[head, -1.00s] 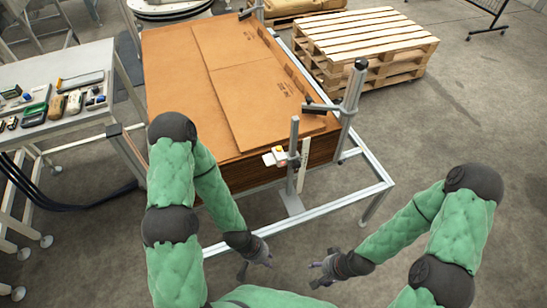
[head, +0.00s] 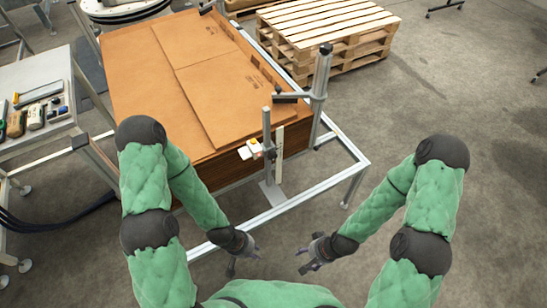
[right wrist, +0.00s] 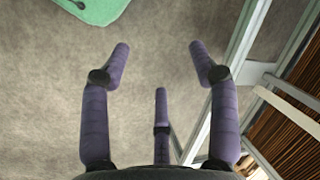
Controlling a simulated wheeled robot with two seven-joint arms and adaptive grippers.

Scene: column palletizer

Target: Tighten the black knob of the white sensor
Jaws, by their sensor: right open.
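The white sensor (head: 250,149), with a small yellow-orange mark, is clamped on a short grey upright post (head: 266,125) at the near edge of the cardboard stack. Its black knob is too small to make out clearly; only dark bits show around the clamp. My left gripper (head: 250,251) is low in front of the metal frame, below the sensor and apart from it; its fingers are too small to judge. My right gripper (head: 303,260) is to the right of the left one, also apart from the sensor. In the right wrist view its purple fingers (right wrist: 160,75) are spread and empty over floor.
A metal frame (head: 330,180) surrounds the cardboard stack (head: 190,85). A taller post (head: 321,85) with a dark arm stands right of the sensor. A side table (head: 55,80) with small devices is at left, wooden pallets (head: 330,30) behind. The right floor is clear.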

